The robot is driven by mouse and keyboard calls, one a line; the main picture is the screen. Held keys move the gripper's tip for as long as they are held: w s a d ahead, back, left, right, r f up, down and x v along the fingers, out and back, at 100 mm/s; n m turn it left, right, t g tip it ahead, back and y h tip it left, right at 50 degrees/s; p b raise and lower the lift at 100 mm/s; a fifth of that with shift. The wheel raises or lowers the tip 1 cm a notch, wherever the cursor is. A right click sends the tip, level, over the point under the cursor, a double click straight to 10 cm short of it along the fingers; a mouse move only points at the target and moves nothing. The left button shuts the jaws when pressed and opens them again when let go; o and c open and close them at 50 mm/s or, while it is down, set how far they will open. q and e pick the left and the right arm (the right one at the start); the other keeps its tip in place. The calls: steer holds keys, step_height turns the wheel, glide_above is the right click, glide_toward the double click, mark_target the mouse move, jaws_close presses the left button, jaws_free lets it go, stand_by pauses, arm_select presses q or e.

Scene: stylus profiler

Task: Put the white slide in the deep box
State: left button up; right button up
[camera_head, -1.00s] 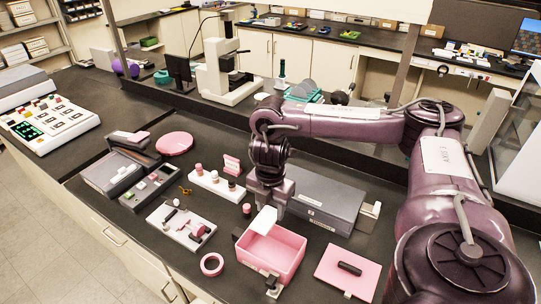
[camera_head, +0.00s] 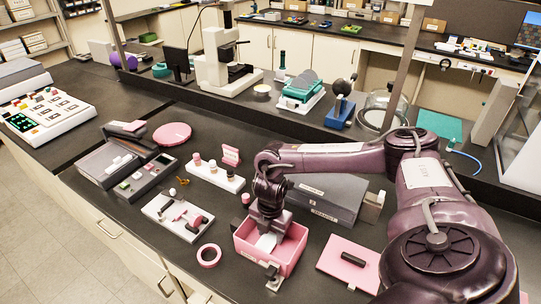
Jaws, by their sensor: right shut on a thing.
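The white slide (camera_head: 266,242) is a small white plate, tilted, inside the opening of the deep pink box (camera_head: 291,259). My right gripper (camera_head: 268,226) is over the box, pointing down, its fingers reaching to about the rim. It is shut on the slide's upper end. The slide's lower part is within the box walls; I cannot tell whether it touches the floor. My left gripper is not in view.
A pink lid with a black handle (camera_head: 347,262) lies right of the box. A pink tape ring (camera_head: 209,255) and a white tray of small parts (camera_head: 178,215) are on the left. A grey case (camera_head: 325,198) stands behind. Black bench shows between them.

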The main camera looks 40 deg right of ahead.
mark_target(270, 237)
steer(key=o, duration=1)
steer(key=shift+f, duration=0.15)
steer(key=shift+o, duration=0.2)
steer(key=shift+r, duration=0.55)
step_height(270, 237, up, 5)
steer(key=shift+b, duration=0.7)
step_height(270, 237, up, 6)
steer(key=p, duration=0.3)
steer(key=shift+r, duration=0.15)
